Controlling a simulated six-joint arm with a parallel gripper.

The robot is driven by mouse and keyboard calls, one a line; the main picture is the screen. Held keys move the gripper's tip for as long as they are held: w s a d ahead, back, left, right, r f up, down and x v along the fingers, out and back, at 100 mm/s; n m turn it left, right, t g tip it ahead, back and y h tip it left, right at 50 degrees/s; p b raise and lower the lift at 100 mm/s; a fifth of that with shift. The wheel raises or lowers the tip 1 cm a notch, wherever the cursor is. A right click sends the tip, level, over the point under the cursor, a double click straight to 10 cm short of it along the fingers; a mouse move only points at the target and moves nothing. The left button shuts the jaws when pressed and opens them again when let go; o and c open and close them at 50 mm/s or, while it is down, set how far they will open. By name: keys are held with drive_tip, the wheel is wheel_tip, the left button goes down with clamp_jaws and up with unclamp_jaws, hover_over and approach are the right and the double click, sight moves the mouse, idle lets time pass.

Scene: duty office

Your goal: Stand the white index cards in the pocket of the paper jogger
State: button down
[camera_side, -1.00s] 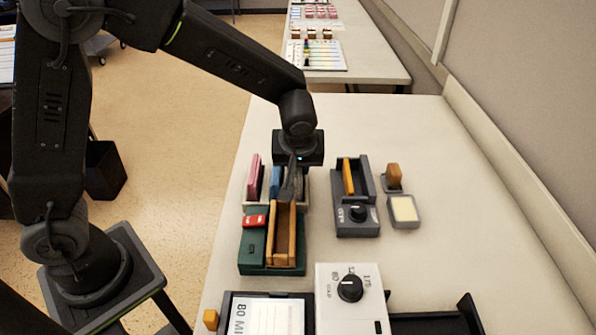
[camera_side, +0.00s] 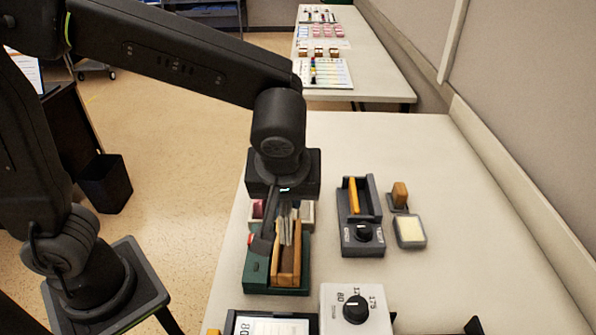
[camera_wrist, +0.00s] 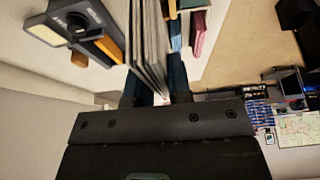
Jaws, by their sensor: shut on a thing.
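My gripper (camera_side: 279,222) is shut on the white index cards (camera_side: 288,226), a thin stack that hangs on edge between the fingers. In the wrist view the cards (camera_wrist: 150,45) run up from the gripper (camera_wrist: 153,85) as several pale parallel sheets. The paper jogger (camera_side: 258,284) appears to be the green unit with a wooden-walled pocket (camera_side: 289,278). The cards are over the far part of this pocket; I cannot tell whether their lower edges are inside it. A finger covers part of the jogger's left side.
A pale rack (camera_side: 307,212) with pink and blue pieces stands just behind the jogger, partly hidden by my gripper. A grey knobbed unit (camera_side: 361,236) with an orange piece stands right. A white dial box (camera_side: 352,312) is in front.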

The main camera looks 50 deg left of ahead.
drive_tip(key=shift+s+d+f, duration=0.1)
drive_tip(key=shift+s, duration=0.15)
drive_tip(key=shift+f, duration=4.2)
drive_tip(key=c, duration=1)
unclamp_jaws()
drive_tip(key=shift+o, duration=0.2)
drive_tip(key=shift+r, duration=0.1)
drive_tip(key=shift+r, duration=4.4)
